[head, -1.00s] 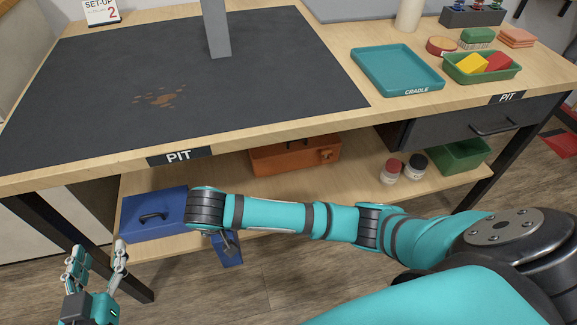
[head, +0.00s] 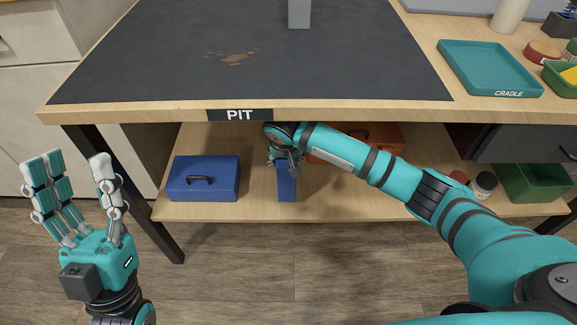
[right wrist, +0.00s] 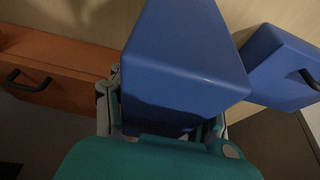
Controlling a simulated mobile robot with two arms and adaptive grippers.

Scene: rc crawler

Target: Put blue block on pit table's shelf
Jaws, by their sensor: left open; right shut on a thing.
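The blue block (head: 286,184) is in my right gripper (head: 285,162), which is shut on it. The block hangs below the fingers at the pit table's lower shelf (head: 330,195), between a blue toolbox and an orange toolbox. I cannot tell whether it touches the shelf. In the right wrist view the block (right wrist: 185,70) fills the middle, with the gripper's fingers (right wrist: 165,125) on either side. My left gripper (head: 80,190) is open and empty, left of the table and in front of it.
The blue toolbox (head: 205,178) stands on the shelf's left. The orange toolbox (head: 385,136) is further back, partly behind my right arm. Jars (head: 484,185) and a green bin (head: 535,183) are on the right. The tabletop edge (head: 340,111) overhangs the shelf.

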